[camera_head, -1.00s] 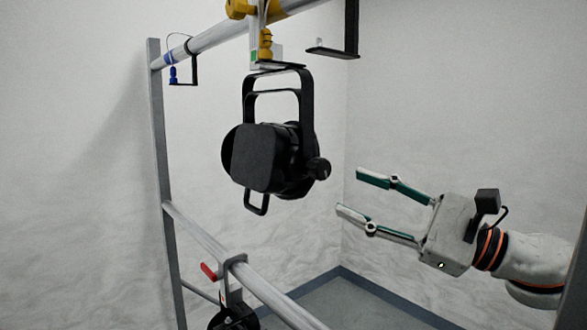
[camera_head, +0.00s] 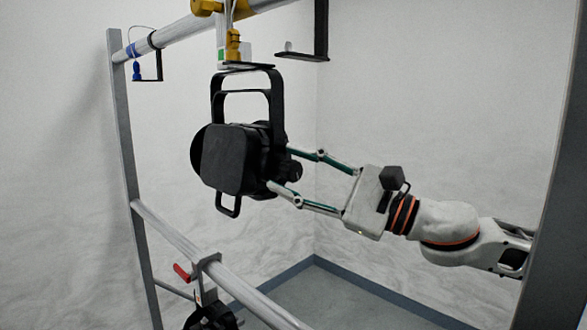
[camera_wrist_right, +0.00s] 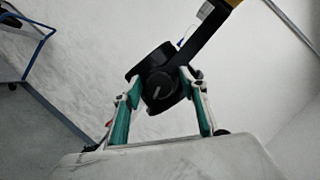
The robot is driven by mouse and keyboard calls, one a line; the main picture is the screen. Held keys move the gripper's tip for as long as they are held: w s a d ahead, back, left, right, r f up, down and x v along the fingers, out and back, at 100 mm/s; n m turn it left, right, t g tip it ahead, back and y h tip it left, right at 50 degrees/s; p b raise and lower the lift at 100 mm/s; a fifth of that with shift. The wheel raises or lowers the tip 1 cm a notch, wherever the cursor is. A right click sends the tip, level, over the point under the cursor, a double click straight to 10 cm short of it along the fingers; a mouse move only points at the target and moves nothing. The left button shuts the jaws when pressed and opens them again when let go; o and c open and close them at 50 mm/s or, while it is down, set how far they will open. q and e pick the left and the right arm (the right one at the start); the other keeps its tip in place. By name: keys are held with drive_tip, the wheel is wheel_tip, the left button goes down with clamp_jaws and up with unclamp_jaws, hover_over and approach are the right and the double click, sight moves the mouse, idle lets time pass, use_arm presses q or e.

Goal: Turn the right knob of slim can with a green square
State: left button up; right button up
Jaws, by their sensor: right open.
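The black slim can (camera_head: 229,160) hangs in its yoke from the upper rail in the head view. A green square (camera_head: 221,56) shows on a white tag just above the yoke. The right knob (camera_head: 294,170) is black and sits on the can's right side. It faces the right wrist camera as a round knob with a pale line (camera_wrist_right: 158,91). My right gripper (camera_head: 279,168) is open, with its fingertips on either side of the knob. In the wrist view the fingers (camera_wrist_right: 160,92) stand left and right of the knob; contact is not clear. My left gripper is not in view.
The upper rail (camera_head: 175,38) carries yellow clamps (camera_head: 232,45) and a black bracket (camera_head: 320,35). A lower rail (camera_head: 180,240) holds another black lamp (camera_head: 212,316) with a red handle (camera_head: 182,272). A grey post (camera_head: 575,170) stands at the right. Free space lies below the can.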

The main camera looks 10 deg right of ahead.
drive_tip(key=c, duration=1.1)
drive_tip(key=shift+m, duration=0.3)
drive_tip(key=m+t, duration=0.1)
drive_tip(key=m, duration=0.1)
drive_tip(key=m+t+b, duration=0.1)
drive_tip(key=m, duration=0.1)
drive_tip(key=shift+s+m+h, duration=0.1)
drive_tip(key=shift+m+h, duration=0.2)
drive_tip(key=m+t+h, duration=0.1)
drive_tip(key=m, duration=0.2)
drive_tip(key=m+t+h, duration=0.1)
drive_tip(key=m, duration=0.2)
drive_tip(key=m+t+h+p, duration=0.1)
drive_tip(key=m+t, duration=0.1)
drive_tip(key=m, duration=0.1)
drive_tip(key=shift+m+h, duration=0.3)
drive_tip(key=shift+m, duration=0.1)
drive_tip(key=o, duration=1.1)
